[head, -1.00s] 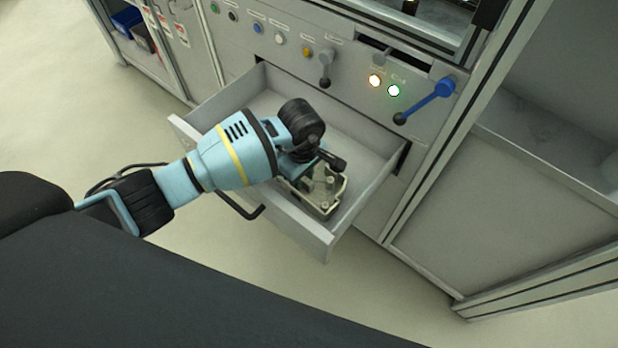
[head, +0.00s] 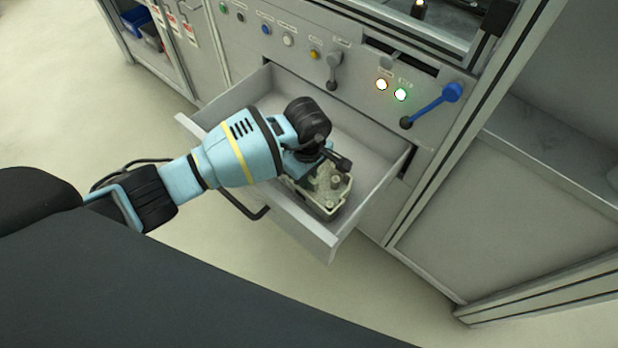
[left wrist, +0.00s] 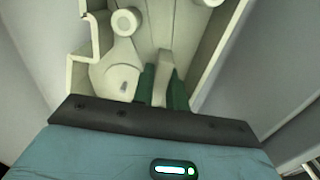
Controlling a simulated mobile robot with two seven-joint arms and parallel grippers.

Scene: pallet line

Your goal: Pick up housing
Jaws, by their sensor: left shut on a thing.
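The housing (head: 328,193) is a pale, open metal casting with raised bosses inside. It is in the open drawer (head: 318,238), near the drawer's front right corner in the head view. My left gripper (head: 312,180) reaches down into the drawer from the left and is shut on the housing. In the left wrist view, the housing (left wrist: 120,75) fills the upper middle, and the green fingers (left wrist: 160,88) close on an inner wall of it. My arm covers part of the housing in the head view. My right gripper is not in view.
The drawer's walls surround the housing, and its back part (head: 345,115) is empty. Above it is a grey panel with buttons, two lit lamps and a blue lever (head: 433,102). A frame post (head: 462,130) stands to the right.

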